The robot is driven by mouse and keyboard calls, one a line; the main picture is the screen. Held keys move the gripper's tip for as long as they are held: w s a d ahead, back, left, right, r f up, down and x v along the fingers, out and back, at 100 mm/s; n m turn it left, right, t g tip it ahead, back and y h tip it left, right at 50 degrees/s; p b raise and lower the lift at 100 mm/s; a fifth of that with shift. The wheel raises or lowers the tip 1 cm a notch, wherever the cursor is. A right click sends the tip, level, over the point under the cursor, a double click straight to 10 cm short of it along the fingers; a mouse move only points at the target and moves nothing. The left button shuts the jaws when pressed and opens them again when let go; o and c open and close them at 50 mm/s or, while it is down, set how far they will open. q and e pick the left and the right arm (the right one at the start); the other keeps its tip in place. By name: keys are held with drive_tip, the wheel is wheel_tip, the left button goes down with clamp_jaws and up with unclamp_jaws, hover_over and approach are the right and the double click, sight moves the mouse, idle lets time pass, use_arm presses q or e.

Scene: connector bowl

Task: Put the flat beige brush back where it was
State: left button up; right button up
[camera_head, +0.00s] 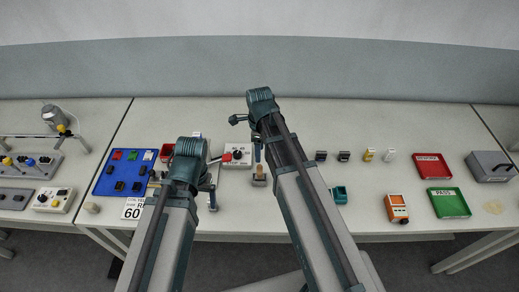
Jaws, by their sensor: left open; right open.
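A small beige block-like piece (259,181), possibly the flat beige brush, stands on the table in the middle, just left of my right forearm. It is too small to tell for certain. My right gripper (256,150) is open, and its jaws show partly beside my arm, above or behind that piece; I cannot tell whether they touch it. My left gripper (210,187) is open over the table, to the right of the blue board. My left arm hides part of the table around it.
A blue board (108,187) with coloured and black parts lies left.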

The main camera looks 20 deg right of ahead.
drive_tip(key=s+a+n, duration=0.5)
drive_tip(key=s+n, duration=0.2)
drive_tip(key=n, duration=0.6)
drive_tip(key=s+a+n+h, duration=0.1)
drive_tip(key=s+a+n, duration=0.4)
drive_tip(key=n, duration=0.8)
drive_tip(key=shift+s+a+n, duration=0.2)
drive_tip(key=shift+s+n, duration=0.2)
drive_tip(key=shift+s, duration=0.75)
drive_tip(key=shift+r, duration=0.1)
wheel_tip(320, 180, down, 6)
drive_tip(key=b, duration=0.5)
drive_tip(key=shift+r+b, duration=0.15)
drive_tip(key=shift+b, duration=0.25)
